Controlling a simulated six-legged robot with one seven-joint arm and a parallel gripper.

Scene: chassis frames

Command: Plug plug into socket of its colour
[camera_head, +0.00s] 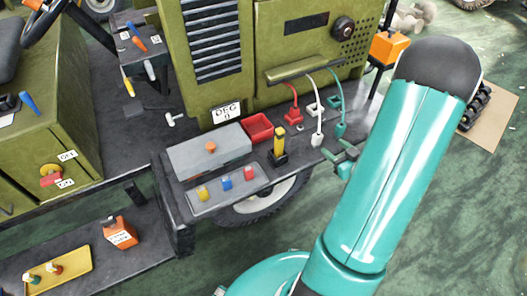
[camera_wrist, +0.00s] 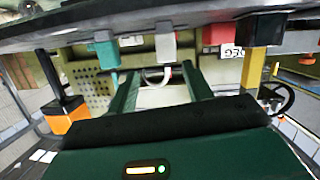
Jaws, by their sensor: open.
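Red, white and teal cables hang from a bar on the green machine. The white cable's plug (camera_head: 317,140) rests near the deck's front edge, and the teal cable's end (camera_head: 340,130) is to its right. A red block (camera_head: 294,114), a white block (camera_head: 314,106) and a teal block (camera_head: 333,102) stand behind. I cannot tell every plug from its socket. The upside-down wrist view shows a teal block (camera_wrist: 104,50) and a white block (camera_wrist: 165,46). My gripper (camera_head: 346,160) is open and empty by the deck's edge; its fingers (camera_wrist: 160,88) are apart below the white block.
A yellow-and-black tool (camera_head: 279,145), red bin (camera_head: 257,128), grey toolbox (camera_head: 208,152) and tray with coloured pieces (camera_head: 202,208) stand left on the deck. An orange box (camera_head: 388,47) is right of the machine. Open floor lies in front.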

